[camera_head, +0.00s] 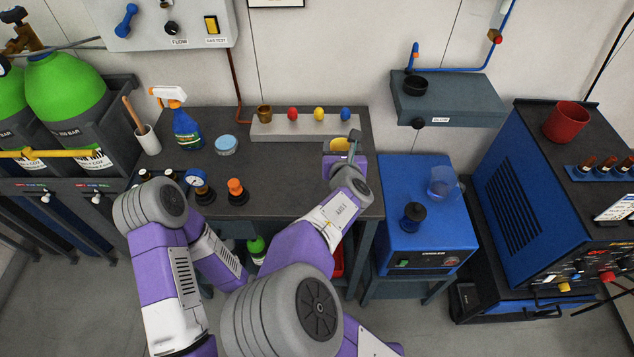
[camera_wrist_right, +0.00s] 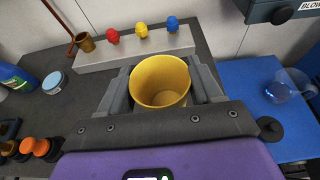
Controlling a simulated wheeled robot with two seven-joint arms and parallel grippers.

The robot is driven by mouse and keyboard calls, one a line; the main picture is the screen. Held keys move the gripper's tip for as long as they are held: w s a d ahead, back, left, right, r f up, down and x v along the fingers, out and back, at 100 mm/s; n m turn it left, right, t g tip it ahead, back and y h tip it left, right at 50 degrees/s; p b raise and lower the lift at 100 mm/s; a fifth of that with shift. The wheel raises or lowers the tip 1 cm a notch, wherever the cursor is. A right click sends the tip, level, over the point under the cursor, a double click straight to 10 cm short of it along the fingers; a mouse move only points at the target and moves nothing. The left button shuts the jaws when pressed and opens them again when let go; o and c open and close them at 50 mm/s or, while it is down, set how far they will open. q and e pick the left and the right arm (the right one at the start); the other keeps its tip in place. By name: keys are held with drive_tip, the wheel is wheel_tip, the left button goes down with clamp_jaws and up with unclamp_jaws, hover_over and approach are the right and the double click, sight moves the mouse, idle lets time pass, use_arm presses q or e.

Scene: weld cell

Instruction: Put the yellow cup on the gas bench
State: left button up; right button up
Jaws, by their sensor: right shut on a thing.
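The yellow cup (camera_head: 340,145) is held upright near the right back of the dark-topped bench (camera_head: 290,170), under the wall panel marked FLOW and GAS TEST. My right gripper (camera_head: 342,141) is shut on it. In the right wrist view the cup (camera_wrist_right: 160,84) sits between the two grey fingers, open top facing the camera, and looks empty. Its base is hidden, so I cannot tell whether it touches the bench top. My left arm bends in at the lower left; its gripper does not show.
A pale block (camera_head: 290,129) with red, yellow and blue knobs and a brass cup (camera_head: 265,113) lies behind. A spray bottle (camera_head: 185,128), round tin (camera_head: 226,145) and orange-topped fitting (camera_head: 236,191) stand left. A blue cooler (camera_head: 428,235) holding a clear jug (camera_head: 441,183) adjoins at right.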

drive_tip(key=shift+s+a+f+b, duration=0.1)
drive_tip(key=shift+a+f+b, duration=0.55)
drive_tip(key=shift+f, duration=0.95)
drive_tip(key=shift+a+f+b, duration=0.5)
drive_tip(key=shift+f+b, duration=0.2)
drive_tip(key=shift+f, duration=0.9)
drive_tip(key=shift+s+a+f+b, duration=0.1)
drive_tip(key=shift+a+f+b, duration=0.55)
drive_tip(key=shift+f, duration=0.95)
drive_tip(key=shift+d, duration=0.1)
drive_tip(key=shift+f, duration=0.2)
drive_tip(key=o, duration=1.1)
drive_tip(key=shift+o, duration=0.3)
drive_tip(key=shift+r, duration=0.15)
